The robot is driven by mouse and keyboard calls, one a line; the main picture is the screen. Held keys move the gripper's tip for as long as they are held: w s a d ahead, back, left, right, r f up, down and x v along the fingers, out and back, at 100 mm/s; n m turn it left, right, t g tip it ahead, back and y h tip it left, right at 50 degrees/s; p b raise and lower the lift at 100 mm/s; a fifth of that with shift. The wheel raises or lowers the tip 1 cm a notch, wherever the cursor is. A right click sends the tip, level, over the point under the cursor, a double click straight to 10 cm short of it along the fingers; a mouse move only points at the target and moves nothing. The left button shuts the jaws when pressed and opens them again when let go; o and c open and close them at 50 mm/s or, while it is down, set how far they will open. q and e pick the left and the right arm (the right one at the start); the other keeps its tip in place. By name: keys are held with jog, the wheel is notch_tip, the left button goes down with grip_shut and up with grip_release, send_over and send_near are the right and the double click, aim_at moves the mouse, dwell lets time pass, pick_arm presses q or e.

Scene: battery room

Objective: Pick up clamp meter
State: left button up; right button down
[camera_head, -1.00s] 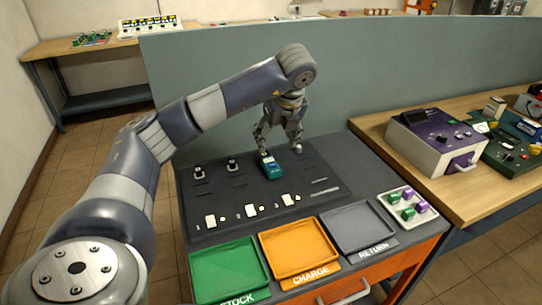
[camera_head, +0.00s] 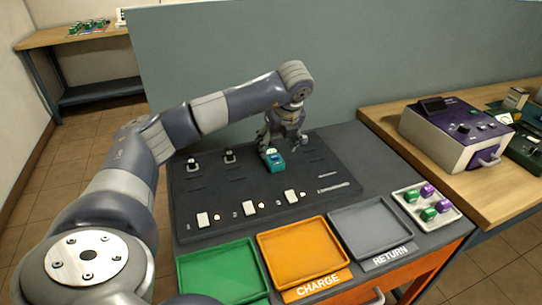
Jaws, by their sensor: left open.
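The clamp meter (camera_head: 275,160) is a small teal-green device with a light face. It lies on the dark mat (camera_head: 215,193) near the back of the workbench. My left gripper (camera_head: 271,143) is open and points down at the far end of the meter, with its fingers around or just behind that end. I cannot tell whether they touch it. My right gripper is not in view.
Green (camera_head: 222,272), orange (camera_head: 304,252) and grey (camera_head: 370,227) trays line the bench front. A white tray (camera_head: 444,219) holds green and purple pieces. Small black-and-white parts (camera_head: 192,164) stand on the mat. A purple-and-white machine (camera_head: 455,132) stands at right. A grey partition (camera_head: 220,60) rises behind.

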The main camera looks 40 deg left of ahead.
aim_at(271, 153)
pick_arm(q)
jog(key=x, duration=0.2)
jog(key=a+p+x, duration=0.1)
jog(key=x, duration=0.2)
jog(key=shift+s+r, duration=0.1)
jog(key=shift+r, duration=0.05)
jog(key=shift+a+f, duration=0.15)
jog(key=shift+f, duration=0.35)
jog(key=shift+r, duration=0.1)
jog(key=c, duration=1.4)
jog(key=shift+c, duration=0.2)
